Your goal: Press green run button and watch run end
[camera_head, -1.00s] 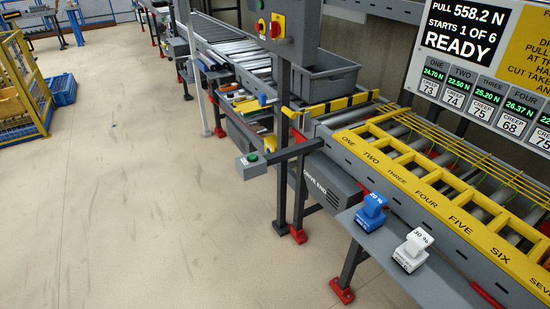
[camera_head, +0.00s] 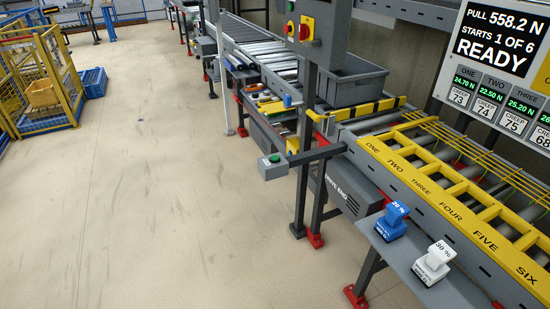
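A small grey box with a green button (camera_head: 274,158) on top sticks out on an arm from the conveyor frame, over open floor. It is the likeliest run button, though its label cannot be read. A grey control panel (camera_head: 318,34) on a post higher up also carries a small green button and a red knob on yellow. The display board (camera_head: 497,45) reads PULL 558.2 N, STARTS 1 OF 6, READY. Neither of my grippers shows in the view.
The yellow numbered frame (camera_head: 436,192) lies over conveyor rollers at right. A blue block (camera_head: 391,222) and a white block (camera_head: 434,263) stand on a grey shelf (camera_head: 405,262). A grey bin (camera_head: 352,83) sits behind. A yellow cage (camera_head: 40,85) stands at far left. The floor between is clear.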

